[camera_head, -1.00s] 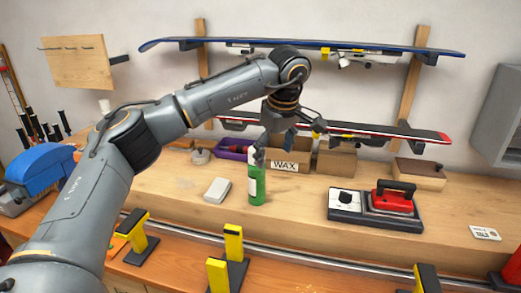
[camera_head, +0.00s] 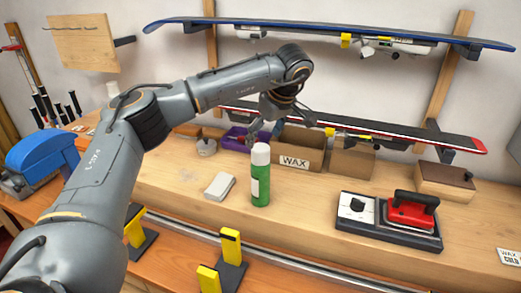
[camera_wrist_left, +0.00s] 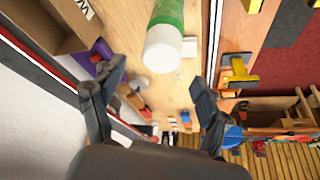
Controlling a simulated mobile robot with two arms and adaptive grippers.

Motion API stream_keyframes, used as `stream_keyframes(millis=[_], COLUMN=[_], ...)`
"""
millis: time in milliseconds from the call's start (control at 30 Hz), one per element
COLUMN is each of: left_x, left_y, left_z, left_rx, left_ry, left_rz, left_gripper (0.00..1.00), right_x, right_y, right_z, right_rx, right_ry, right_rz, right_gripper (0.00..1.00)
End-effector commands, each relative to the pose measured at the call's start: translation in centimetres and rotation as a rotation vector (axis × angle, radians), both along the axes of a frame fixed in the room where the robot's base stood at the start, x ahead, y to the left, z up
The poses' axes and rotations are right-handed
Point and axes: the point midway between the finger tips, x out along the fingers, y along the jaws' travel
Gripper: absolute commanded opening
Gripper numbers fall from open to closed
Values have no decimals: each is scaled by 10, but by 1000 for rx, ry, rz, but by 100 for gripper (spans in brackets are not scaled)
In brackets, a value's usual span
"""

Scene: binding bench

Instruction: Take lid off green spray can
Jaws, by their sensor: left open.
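The green spray can (camera_head: 260,188) stands upright on the wooden bench, with its white lid (camera_head: 261,154) on top. In the left wrist view the can (camera_wrist_left: 172,10) comes in from the top edge, with the lid (camera_wrist_left: 162,48) toward me. My left gripper (camera_head: 278,125) is open and empty, just above and behind the lid in the head view. In the left wrist view its two fingers (camera_wrist_left: 158,80) are spread wide, and the lid lies just beyond the tips, between their lines. I cannot tell the exact gap. My right gripper is not in view.
A WAX box (camera_head: 294,161) and a purple bin (camera_head: 236,139) stand behind the can. A pale block (camera_head: 220,186) lies to its left. A red waxing iron (camera_head: 411,212) sits on the right. Skis (camera_head: 350,131) rest on racks above. Yellow clamps (camera_head: 230,246) line the front.

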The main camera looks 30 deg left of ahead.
Motion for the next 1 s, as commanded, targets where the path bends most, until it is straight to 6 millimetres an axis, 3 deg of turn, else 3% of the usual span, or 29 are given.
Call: stream_keyframes(millis=[167,333,500,733,767,933,1000], left_x=[1,1,4,5,5,5,5], left_y=[5,14,21,21,21,21,21], left_z=[-10,-32,-51,-54,-54,-54,-54], left_rx=[1,0,0,0,0,0,0], left_ry=[2,4,1,-1,-1,-1,-1], left_rz=[1,1,0,0,0,0,0], left_gripper=[76,76,76,76,74,39,36], right_x=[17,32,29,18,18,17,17], right_y=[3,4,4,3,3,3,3], right_z=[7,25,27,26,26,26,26], right_rx=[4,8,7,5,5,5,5], right_ry=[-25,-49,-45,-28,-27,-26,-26], right_rz=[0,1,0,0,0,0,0], right_gripper=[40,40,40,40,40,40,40])
